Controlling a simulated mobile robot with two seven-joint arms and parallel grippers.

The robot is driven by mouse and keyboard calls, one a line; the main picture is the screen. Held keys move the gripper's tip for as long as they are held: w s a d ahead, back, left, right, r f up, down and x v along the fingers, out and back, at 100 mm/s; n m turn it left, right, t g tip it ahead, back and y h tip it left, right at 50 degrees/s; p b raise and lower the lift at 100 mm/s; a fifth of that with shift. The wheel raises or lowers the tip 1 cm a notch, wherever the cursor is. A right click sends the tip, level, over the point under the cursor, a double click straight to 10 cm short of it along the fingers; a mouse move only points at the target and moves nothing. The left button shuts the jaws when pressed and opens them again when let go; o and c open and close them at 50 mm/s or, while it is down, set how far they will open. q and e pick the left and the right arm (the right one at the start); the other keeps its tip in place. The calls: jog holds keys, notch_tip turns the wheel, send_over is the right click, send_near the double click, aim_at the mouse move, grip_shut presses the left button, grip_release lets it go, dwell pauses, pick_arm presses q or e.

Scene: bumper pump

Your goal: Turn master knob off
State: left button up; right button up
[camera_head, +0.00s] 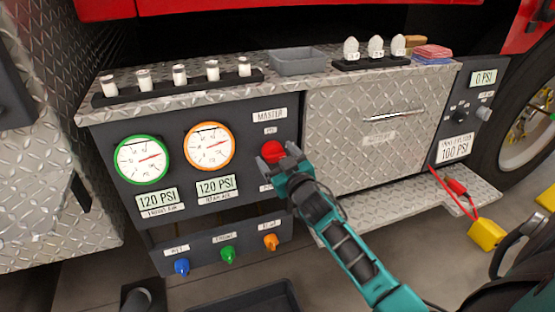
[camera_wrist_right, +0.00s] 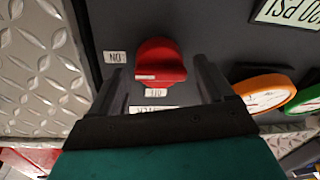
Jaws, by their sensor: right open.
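The red master knob (camera_head: 271,151) is on the dark gauge panel (camera_head: 240,190), below the MASTER label (camera_head: 269,115). In the right wrist view the knob (camera_wrist_right: 160,62) sits between the two dark fingers of my right gripper (camera_wrist_right: 159,70). The fingers are open, one on each side, with gaps visible between them and the knob. An ON label (camera_wrist_right: 115,57) is beside the knob and an OFF label (camera_wrist_right: 155,92) is at its edge nearest the gripper. In the head view my right gripper (camera_head: 283,166) covers part of the knob. My left gripper is not visible.
Two gauges, green-rimmed (camera_head: 142,160) and orange-rimmed (camera_head: 209,147), are left of the knob. Blue (camera_head: 182,267), green (camera_head: 228,254) and orange (camera_head: 271,242) knobs are below. A metal drawer (camera_head: 375,135) is to the right. A grey tray (camera_head: 298,61) sits on the ledge above.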

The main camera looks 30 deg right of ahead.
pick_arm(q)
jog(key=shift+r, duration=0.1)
pick_arm(e)
jog(key=c, duration=0.9)
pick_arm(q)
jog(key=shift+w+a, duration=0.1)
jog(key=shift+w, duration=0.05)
pick_arm(e)
jog(key=shift+c, duration=0.2)
